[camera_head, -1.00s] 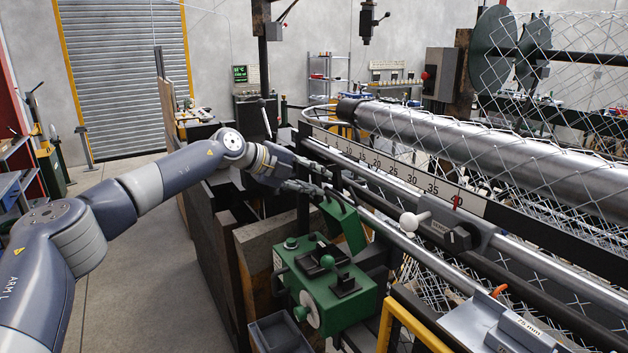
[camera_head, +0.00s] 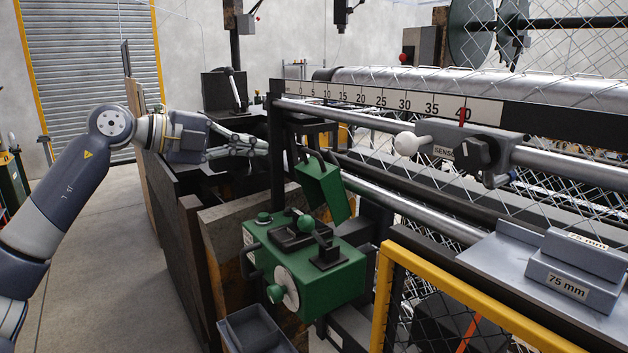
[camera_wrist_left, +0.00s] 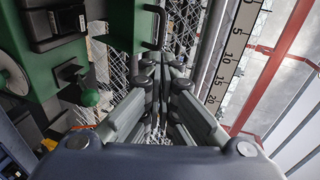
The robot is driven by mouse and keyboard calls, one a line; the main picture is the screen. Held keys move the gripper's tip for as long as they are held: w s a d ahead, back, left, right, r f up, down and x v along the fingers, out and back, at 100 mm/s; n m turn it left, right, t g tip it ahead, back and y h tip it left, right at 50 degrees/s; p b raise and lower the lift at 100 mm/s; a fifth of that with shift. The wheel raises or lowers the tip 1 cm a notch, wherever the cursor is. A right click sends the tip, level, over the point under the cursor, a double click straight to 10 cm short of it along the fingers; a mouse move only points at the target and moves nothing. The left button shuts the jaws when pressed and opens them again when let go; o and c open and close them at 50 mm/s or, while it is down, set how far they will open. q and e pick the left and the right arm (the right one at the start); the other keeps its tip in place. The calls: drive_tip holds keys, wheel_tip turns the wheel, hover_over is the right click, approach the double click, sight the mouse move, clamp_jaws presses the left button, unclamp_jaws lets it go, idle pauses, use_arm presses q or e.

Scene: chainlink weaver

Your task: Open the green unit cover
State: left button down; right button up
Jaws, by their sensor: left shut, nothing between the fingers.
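The green unit (camera_head: 340,285) is a box with knobs and a white dial, at the lower middle of the head view. Its green cover (camera_head: 322,190) stands raised on its far side, with a dark handle at the top edge. A dark recess (camera_head: 290,238) shows in the unit's top. In the left wrist view the cover (camera_wrist_left: 125,25) is at the upper left, with its handle (camera_wrist_left: 158,22) beside it. My left gripper (camera_head: 268,148) is shut and empty, left of the handle and apart from it. Its fingertips (camera_wrist_left: 160,65) meet in the wrist view. My right gripper is not visible.
A dark post (camera_head: 276,150) stands close by my left fingers. A ruler rail (camera_head: 400,105) and chainlink mesh run to the right. A yellow-framed guard (camera_head: 385,290) is right of the unit. A grey bin (camera_head: 255,330) sits below it.

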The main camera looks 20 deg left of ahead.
use_arm(q)
drive_tip(key=s+a+b, duration=0.1)
drive_tip(key=s, duration=0.1)
drive_tip(key=p, duration=0.5)
approach(311, 154)
drive_tip(key=shift+t+y, duration=0.3)
drive_tip(key=shift+y, duration=0.1)
drive_tip(key=x, duration=0.5)
drive_tip(key=shift+d, duration=0.4)
drive_tip(key=shift+w+d+f, duration=0.15)
drive_tip(key=shift+w+d, duration=0.15)
drive_tip(key=shift+w, duration=0.2)
drive_tip(key=shift+w+d+f, duration=0.1)
drive_tip(key=shift+w+f, duration=0.05)
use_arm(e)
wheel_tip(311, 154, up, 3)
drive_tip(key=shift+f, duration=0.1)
